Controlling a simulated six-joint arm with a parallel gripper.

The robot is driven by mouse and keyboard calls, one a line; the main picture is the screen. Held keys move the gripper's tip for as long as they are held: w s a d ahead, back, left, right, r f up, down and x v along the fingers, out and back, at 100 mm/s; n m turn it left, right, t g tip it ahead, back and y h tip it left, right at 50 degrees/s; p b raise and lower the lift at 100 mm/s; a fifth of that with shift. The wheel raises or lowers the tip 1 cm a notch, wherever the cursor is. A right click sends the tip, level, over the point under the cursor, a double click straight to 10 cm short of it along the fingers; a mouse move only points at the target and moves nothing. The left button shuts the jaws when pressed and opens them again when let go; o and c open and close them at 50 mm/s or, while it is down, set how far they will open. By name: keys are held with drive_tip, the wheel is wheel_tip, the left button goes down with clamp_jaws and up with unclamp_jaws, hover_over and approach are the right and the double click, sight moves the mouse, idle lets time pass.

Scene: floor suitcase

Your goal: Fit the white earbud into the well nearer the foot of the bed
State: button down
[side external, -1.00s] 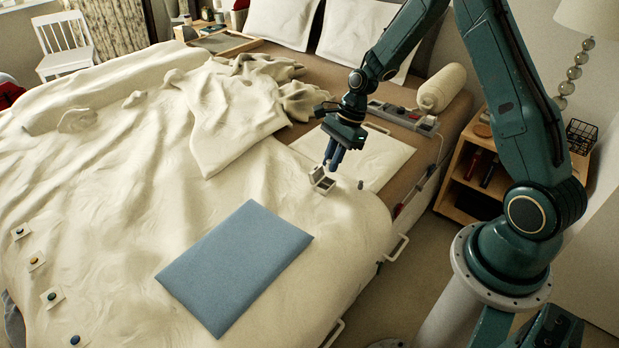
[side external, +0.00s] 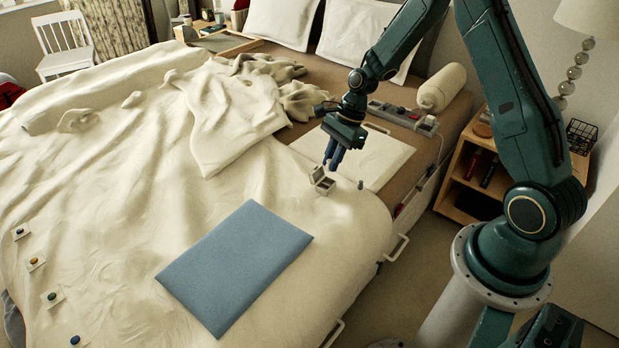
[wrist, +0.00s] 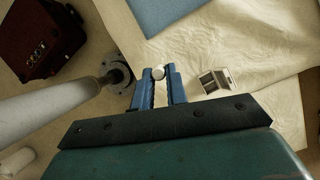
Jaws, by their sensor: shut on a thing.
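My gripper (wrist: 160,78) is shut on the white earbud (wrist: 158,72), a small pale rounded piece showing between the blue fingertips in the wrist view. In the side view my gripper (side external: 334,160) points down just above the small open case (side external: 322,182), and the earbud is too small to make out there. The case also shows in the wrist view (wrist: 214,81), to the right of the fingers and apart from them, with dark recesses. Which well is which is too small to tell. The case rests on the cream bedding.
A small grey piece (side external: 361,185) stands right of the case. A blue flat mat (side external: 236,266) lies on the bedding nearer the front. A pale flat sheet (side external: 375,158) lies behind the case.

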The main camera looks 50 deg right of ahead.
drive_tip(key=shift+a+n, duration=0.1)
drive_tip(key=shift+n, duration=0.2)
drive_tip(key=s+a+r+n+g+h, duration=0.1)
drive_tip(key=a+n+g+h, duration=0.1)
drive_tip(key=n, duration=0.8)
drive_tip(key=s+a+r+n+g+h, duration=0.1)
drive_tip(key=a+n, duration=0.4)
drive_tip(key=n, duration=0.5)
drive_tip(key=shift+r+g+h, duration=0.25)
drive_tip(key=shift+g+h, duration=0.35)
drive_tip(key=shift+g, duration=0.8)
drive_tip(key=shift+a, duration=0.15)
drive_tip(key=w+a+f+m+t+y, duration=0.15)
drive_tip(key=w+a+m, duration=0.3)
drive_tip(key=a, duration=0.45)
drive_tip(key=w+a+f+m+y, duration=0.15)
drive_tip(key=w+a+m, duration=0.3)
drive_tip(key=a, duration=0.45)
drive_tip(key=a+m+t+y, duration=0.3)
drive_tip(key=a+m, duration=0.7)
drive_tip(key=a, duration=1.2)
drive_tip(key=shift+t+h, duration=0.45)
drive_tip(key=shift+h, duration=0.25)
wheel_tip(320, 180, down, 15)
drive_tip(key=shift+s+d+f, duration=0.1)
drive_tip(key=shift+f, duration=0.1)
